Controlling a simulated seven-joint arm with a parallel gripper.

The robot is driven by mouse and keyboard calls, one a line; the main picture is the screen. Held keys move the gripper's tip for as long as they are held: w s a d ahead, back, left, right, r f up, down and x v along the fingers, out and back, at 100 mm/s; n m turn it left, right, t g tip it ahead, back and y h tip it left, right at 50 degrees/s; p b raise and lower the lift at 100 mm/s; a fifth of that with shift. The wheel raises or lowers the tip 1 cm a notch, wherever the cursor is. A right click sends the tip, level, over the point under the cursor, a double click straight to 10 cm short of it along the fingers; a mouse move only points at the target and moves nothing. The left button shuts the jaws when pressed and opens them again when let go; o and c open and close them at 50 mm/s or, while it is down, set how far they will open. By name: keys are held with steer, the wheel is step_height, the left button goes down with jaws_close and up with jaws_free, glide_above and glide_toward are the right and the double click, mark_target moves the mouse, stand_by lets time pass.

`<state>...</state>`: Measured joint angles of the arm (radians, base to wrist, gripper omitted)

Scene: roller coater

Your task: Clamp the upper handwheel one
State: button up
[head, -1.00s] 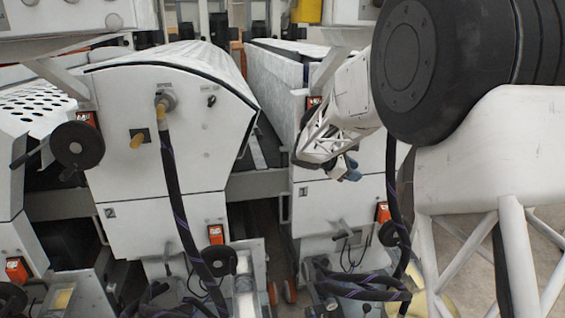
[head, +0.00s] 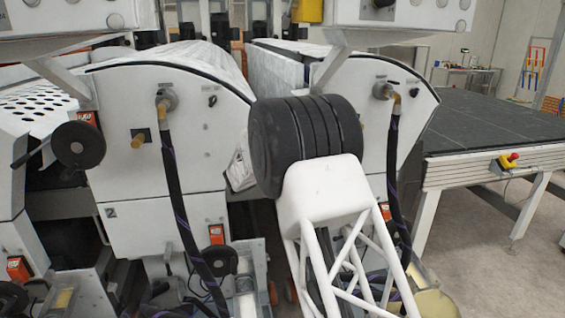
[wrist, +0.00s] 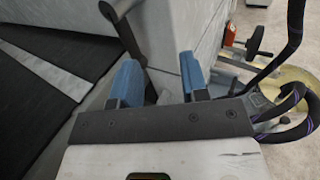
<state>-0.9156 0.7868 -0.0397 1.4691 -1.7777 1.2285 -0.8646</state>
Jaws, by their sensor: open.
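My gripper (wrist: 160,68) is open in the wrist view, with two blue fingers apart. In the head view my own arm hides the gripper and this spot beside the right-hand white machine. Another upper handwheel (head: 78,145), a black disc with a handle, sits at the left machine's side.
A lower handwheel (wrist: 258,42) is beside an orange box (wrist: 229,36) in the wrist view. Another lower handwheel (head: 220,260) is below the left machine. Dark hoses (head: 178,200) hang down the machine fronts. A dark-topped table (head: 490,118) stands right.

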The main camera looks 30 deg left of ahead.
steer(key=shift+s+a+f+n+t+y, duration=0.1)
steer(key=shift+a+n+t+y, duration=0.1)
steer(key=shift+a, duration=0.4)
steer(key=shift+s+a+f+n+t+y, duration=0.1)
steer(key=shift+s+a+f+n+y, duration=0.1)
steer(key=shift+a, duration=0.35)
steer(key=shift+s+a+f+n+t+y, duration=0.1)
steer(key=shift+a+n+y, duration=0.1)
steer(key=shift+a, duration=0.4)
steer(key=shift+w+d, duration=0.25)
steer(key=shift+w, duration=1.05)
steer(key=shift+w+d, duration=0.3)
steer(key=shift+w, duration=0.95)
steer(key=shift+w+d, duration=0.25)
steer(key=shift+w, duration=1.05)
jaws_close()
